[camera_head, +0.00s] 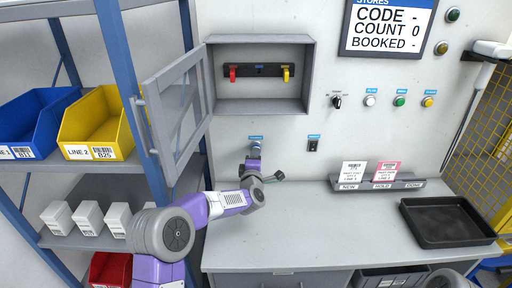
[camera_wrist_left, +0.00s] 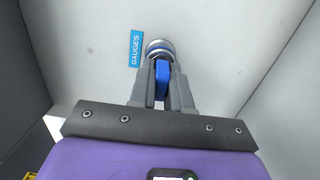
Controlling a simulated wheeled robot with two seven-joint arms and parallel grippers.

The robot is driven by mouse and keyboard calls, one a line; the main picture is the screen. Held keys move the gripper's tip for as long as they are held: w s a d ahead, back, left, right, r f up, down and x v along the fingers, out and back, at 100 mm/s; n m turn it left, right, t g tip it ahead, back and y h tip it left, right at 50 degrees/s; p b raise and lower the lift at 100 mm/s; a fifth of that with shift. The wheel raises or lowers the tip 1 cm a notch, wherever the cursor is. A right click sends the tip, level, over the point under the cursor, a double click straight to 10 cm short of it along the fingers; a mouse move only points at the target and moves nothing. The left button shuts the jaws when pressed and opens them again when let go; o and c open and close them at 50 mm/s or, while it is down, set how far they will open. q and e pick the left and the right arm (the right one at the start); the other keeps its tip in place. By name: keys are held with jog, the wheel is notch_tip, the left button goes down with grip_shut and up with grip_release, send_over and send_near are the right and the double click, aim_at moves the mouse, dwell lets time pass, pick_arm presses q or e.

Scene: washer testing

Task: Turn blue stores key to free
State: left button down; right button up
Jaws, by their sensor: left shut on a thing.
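The blue key (camera_wrist_left: 162,79) sits in a round metal lock (camera_wrist_left: 159,47) on the pale wall panel. A blue label reading "GAUGES" (camera_wrist_left: 136,49) is beside the lock in the left wrist view. My left gripper (camera_wrist_left: 161,92) is shut on the key's blue head, one grey finger on each side. In the head view my left gripper (camera_head: 254,156) reaches up to the lock (camera_head: 256,145) under a small blue label, below the open cabinet. The gripper hides the key there. My right gripper is not in view.
The wall cabinet (camera_head: 212,78) holds a red key (camera_head: 232,74) and a yellow key (camera_head: 286,75); its door (camera_head: 178,107) hangs open at left. A switch (camera_head: 313,146) is right of the lock. A card holder (camera_head: 378,185) and black tray (camera_head: 448,222) stand on the bench.

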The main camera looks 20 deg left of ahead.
pick_arm(q)
jog(key=c, duration=1)
grip_release()
